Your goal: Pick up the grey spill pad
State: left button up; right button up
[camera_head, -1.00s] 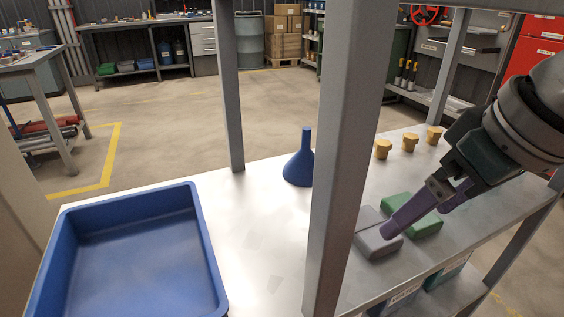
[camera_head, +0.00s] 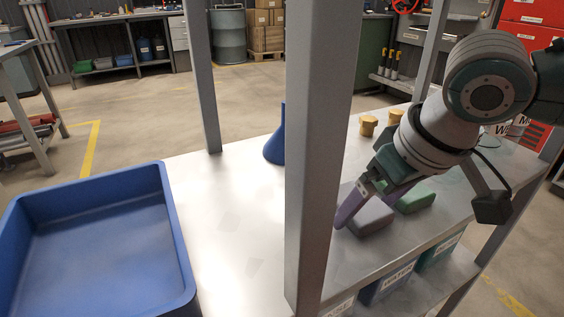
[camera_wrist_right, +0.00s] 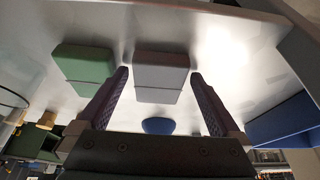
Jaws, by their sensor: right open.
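The grey spill pad (camera_head: 371,215) lies flat on the metal shelf, just right of the grey post. In the right wrist view the grey spill pad (camera_wrist_right: 161,76) shows between my two purple fingers, with a visible gap to each. My right gripper (camera_head: 366,203) is open and low over the shelf at the pad. One finger hangs at the pad's left side; the other is partly hidden by the wrist. A green pad (camera_head: 414,197) lies close behind it to the right; the wrist view shows it outside the left finger. My left gripper is not in view.
The upright post (camera_head: 314,150) stands close left of the gripper. A blue funnel (camera_head: 274,145) is behind the post, and a large blue tray (camera_head: 175,215) is at left. Yellow-brown fittings (camera_head: 368,125) stand behind the pads. Labelled bins (camera_head: 388,284) sit below the shelf edge.

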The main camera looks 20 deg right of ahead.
jog(key=shift+c, duration=0.2)
jog(key=c, duration=1.1)
jog(key=shift+r, duration=0.15)
